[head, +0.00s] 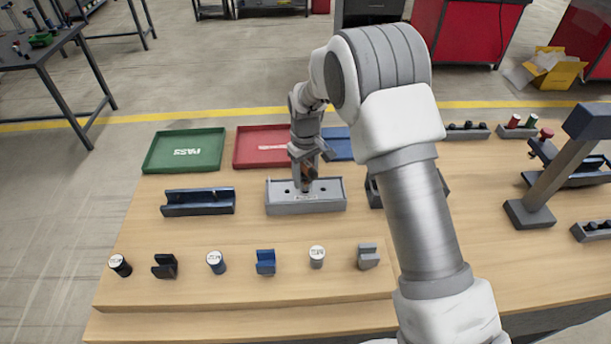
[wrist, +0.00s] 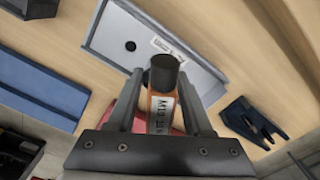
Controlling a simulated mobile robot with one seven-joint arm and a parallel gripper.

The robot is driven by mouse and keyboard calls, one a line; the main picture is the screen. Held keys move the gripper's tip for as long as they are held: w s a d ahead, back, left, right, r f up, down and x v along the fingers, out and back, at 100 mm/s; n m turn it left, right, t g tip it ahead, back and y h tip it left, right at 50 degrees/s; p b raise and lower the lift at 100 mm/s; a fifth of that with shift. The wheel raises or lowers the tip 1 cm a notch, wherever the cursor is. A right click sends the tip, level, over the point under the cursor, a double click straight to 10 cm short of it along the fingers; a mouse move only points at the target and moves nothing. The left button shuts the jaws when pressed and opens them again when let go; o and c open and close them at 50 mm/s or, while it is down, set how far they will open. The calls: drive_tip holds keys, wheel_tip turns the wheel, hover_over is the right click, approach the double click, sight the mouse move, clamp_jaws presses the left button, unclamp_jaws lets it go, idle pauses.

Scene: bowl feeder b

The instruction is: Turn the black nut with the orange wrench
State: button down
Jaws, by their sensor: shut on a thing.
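My gripper (head: 308,178) is shut on an orange labelled cylinder with a black end, held between its two fingers. In the wrist view the cylinder (wrist: 162,98) points its black end towards a grey fixture block with round holes (wrist: 120,38). In the head view the gripper is over the middle of that grey block (head: 308,207); I cannot tell whether the cylinder touches it or sits in a hole. I see nothing that is clearly a wrench or a black nut.
Green (head: 184,162) and red (head: 258,159) trays lie behind, with a blue tray (head: 338,150) partly hidden. A dark blue fixture (head: 198,208) stands left of the grey one. Several small cylinders and notched blocks line the front. A dark stand (head: 555,175) rises at right.

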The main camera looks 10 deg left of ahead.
drive_tip(key=shift+f+b, duration=0.7)
drive_tip(key=shift+f, duration=0.3)
idle(0.8)
drive_tip(key=shift+m, duration=1.2)
drive_tip(key=shift+n+b, duration=0.4)
drive_tip(key=shift+n, duration=0.2)
drive_tip(key=shift+n, duration=0.7)
